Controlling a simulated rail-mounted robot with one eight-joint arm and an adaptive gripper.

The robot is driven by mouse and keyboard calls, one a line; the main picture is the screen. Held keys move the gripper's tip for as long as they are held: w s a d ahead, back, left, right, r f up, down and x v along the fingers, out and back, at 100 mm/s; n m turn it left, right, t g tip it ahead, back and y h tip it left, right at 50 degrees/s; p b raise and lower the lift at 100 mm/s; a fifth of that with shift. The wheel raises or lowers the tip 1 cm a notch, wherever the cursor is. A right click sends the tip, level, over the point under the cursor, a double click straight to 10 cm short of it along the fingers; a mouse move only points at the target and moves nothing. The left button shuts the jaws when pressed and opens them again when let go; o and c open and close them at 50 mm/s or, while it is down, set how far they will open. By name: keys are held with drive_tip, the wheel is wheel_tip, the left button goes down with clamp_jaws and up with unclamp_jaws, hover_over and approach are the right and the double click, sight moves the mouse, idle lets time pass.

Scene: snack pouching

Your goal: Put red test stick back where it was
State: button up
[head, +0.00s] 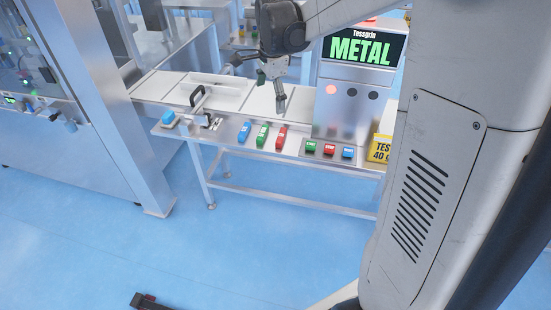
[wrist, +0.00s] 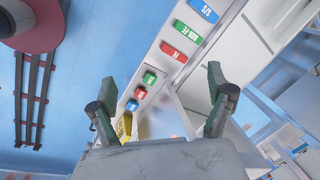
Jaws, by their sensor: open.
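The red test stick (head: 281,138), marked FE in the wrist view (wrist: 174,51), lies on the steel front ledge at the right end of a row of three. The green stick (head: 262,135) and the blue stick (head: 244,131) lie to its left. My gripper (head: 271,88) is over the conveyor, behind and above the row in the head view. Its two fingers are spread in the wrist view (wrist: 160,76), with nothing between them. The red stick is apart from the fingers.
The detector display (head: 360,49) reads METAL, with a red lamp lit below. Push buttons (head: 329,149) and a yellow sign (head: 380,148) are right of the sticks. A black-handled cover (head: 215,95) lies left on the conveyor. A blue block (head: 169,118) is at the ledge's left end.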

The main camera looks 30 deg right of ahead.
drive_tip(key=s+a+r+n+t, duration=0.1)
drive_tip(key=s+a+r+n, duration=0.25)
drive_tip(key=s, duration=0.25)
drive_tip(key=s+a+r+n+t, duration=0.1)
drive_tip(key=s+a+r+n, duration=0.1)
drive_tip(key=s+a+n, duration=0.4)
drive_tip(key=s+a+f+n+t, duration=0.1)
drive_tip(key=s+n, duration=0.3)
drive_tip(key=s, duration=0.3)
drive_tip(key=s+a+f+n+t, duration=0.1)
drive_tip(key=s+n, duration=0.3)
drive_tip(key=s, duration=0.3)
drive_tip(key=shift+s+a+f+t, duration=0.25)
drive_tip(key=shift+s+f+t, duration=0.05)
drive_tip(key=shift+f+t, duration=0.1)
